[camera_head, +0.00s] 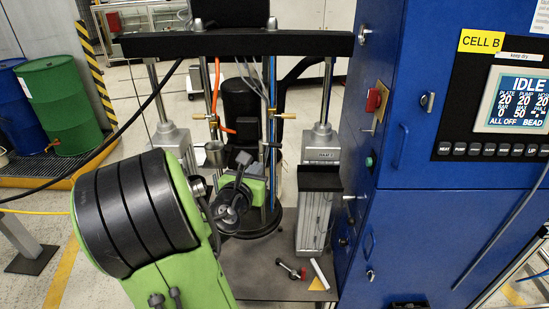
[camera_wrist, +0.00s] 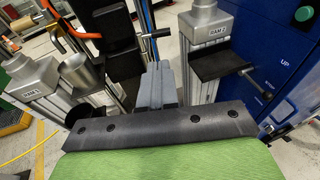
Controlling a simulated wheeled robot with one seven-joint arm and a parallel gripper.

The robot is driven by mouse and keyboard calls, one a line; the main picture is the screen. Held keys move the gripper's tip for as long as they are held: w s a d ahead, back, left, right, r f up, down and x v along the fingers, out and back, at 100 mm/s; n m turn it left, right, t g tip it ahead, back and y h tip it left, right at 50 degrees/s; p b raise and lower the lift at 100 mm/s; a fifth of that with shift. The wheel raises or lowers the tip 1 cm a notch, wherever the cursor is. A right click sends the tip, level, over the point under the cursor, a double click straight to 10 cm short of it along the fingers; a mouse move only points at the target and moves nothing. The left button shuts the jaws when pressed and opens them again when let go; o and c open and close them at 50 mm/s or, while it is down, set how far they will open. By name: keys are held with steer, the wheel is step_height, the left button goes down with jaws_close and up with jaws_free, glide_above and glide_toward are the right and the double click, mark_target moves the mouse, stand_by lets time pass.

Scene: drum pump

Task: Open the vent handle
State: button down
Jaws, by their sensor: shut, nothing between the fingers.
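My gripper (camera_wrist: 160,70) shows in the wrist view as two grey fingers close together behind a black bar. They are shut with nothing between them and point toward the pump stand. In the head view the green wrist (camera_head: 257,190) is in front of the stand and the fingers are hidden. No part is labelled as the vent handle. A black bar handle (camera_wrist: 156,34) stands just beyond the fingertips in the wrist view, apart from them. In the head view, small brass-coloured handles sit on the left (camera_head: 204,117) and right (camera_head: 286,116) of the central rods.
Two ram columns flank the pump, the right one (camera_head: 320,145) with a black ledge. A metal cup (camera_wrist: 82,76) stands at the left. The blue cabinet (camera_head: 420,230) bounds the right side. A red-tipped tool (camera_head: 292,268) lies on the grey base plate.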

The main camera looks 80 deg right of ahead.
mark_target(275, 146)
steer(key=d+f+p, duration=0.1)
steer(key=d+p, duration=0.2)
steer(key=d, duration=0.1)
steer(key=d+p, duration=0.3)
steer(key=d, duration=0.1)
steer(key=d+f+p, duration=0.1)
steer(key=d+p, duration=0.2)
steer(key=d, duration=0.2)
steer(key=shift+s+f, duration=0.2)
steer(key=shift+f, duration=0.1)
steer(key=shift+p, duration=0.4)
